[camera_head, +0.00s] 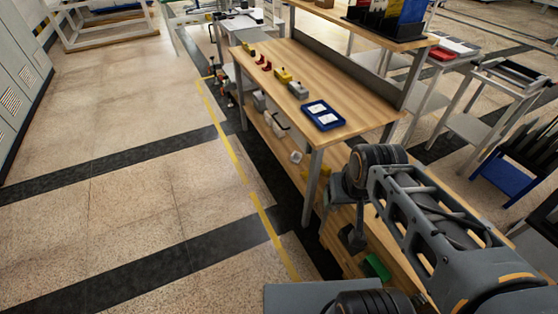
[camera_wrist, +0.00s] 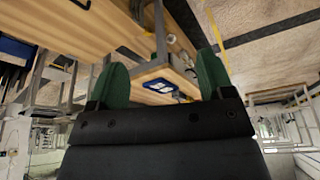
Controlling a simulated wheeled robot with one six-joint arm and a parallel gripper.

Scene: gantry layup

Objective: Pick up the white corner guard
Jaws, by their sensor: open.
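A small white piece (camera_head: 296,157), which may be the white corner guard, sits on the lower shelf of the wooden workbench in the head view. It is too small for me to make out its shape. My gripper (camera_wrist: 162,80) shows two green fingers spread wide apart in the wrist view, with nothing between them close by. In the head view only a green part of my gripper (camera_head: 376,266) shows below my arm, well apart from the white piece. The wrist view is tilted, and I cannot pick out the corner guard there for certain.
The workbench top (camera_head: 300,65) holds a blue tray (camera_head: 323,115) with white cards, and yellow, red and grey small parts. The tray also shows in the wrist view (camera_wrist: 160,85). A bench leg (camera_head: 312,187) stands near the shelf's front end. The floor at left (camera_head: 130,120) is clear.

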